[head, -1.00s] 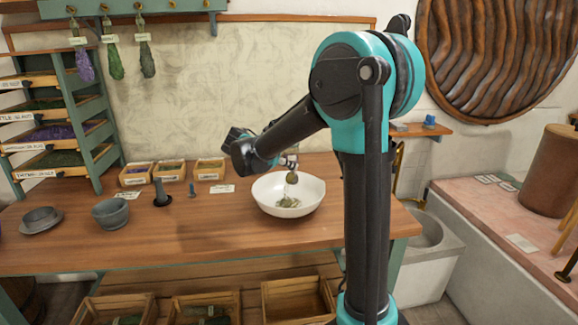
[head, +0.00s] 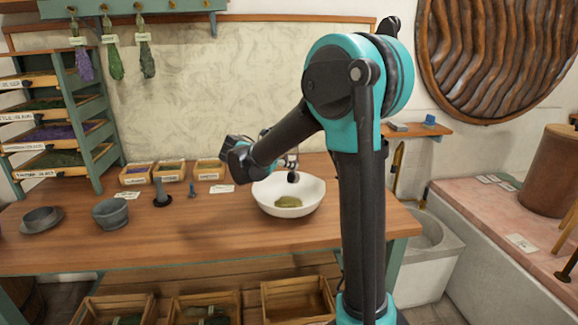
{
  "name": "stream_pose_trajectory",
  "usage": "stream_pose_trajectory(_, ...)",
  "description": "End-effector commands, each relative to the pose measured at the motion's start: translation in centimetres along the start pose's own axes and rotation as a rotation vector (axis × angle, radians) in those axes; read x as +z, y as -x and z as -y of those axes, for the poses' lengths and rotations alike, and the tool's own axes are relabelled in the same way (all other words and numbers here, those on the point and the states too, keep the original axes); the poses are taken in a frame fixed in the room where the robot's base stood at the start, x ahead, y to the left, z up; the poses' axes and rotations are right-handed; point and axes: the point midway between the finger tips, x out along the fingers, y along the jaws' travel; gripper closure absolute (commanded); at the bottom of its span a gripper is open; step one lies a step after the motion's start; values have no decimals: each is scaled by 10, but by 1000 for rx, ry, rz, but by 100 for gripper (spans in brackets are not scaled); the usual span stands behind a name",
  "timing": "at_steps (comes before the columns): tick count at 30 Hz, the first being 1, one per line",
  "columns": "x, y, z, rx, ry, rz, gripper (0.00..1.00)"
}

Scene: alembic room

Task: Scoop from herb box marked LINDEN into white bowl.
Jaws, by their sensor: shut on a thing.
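The white bowl (head: 310,190) stands on the table with a small patch of olive-green herb (head: 288,202) in its bottom. My gripper (head: 291,160) is over the bowl, partly hidden behind my arm. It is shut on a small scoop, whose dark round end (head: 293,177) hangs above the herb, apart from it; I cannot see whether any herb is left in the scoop. Three small wooden herb boxes stand at the back of the table: a left box (head: 134,181), a middle box (head: 169,178) and a right box (head: 208,177). Their labels are too small to read.
A grey mortar (head: 111,213), a grey dish on a plate (head: 40,222) and a dark stand (head: 162,198) are on the left of the table (head: 200,237). A tray rack (head: 84,125) stands at the far left. The table front is clear.

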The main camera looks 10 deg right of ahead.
Motion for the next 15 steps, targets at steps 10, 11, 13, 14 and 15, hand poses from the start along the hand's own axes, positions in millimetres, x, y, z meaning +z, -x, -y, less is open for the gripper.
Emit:
stream_pose_trajectory(10, 0, 0, 0, 0, 0, 0, 100)
stream_pose_trajectory(11, 0, 0, 0, 0, 0, 0, 100)
stream_pose_trajectory(13, 1, 1, 0, 0, 0, 0, 100)
stream_pose_trajectory(14, 2, 1, 0, 0, 0, 0, 100)
stream_pose_trajectory(15, 3, 2, 0, 0, 0, 0, 100)
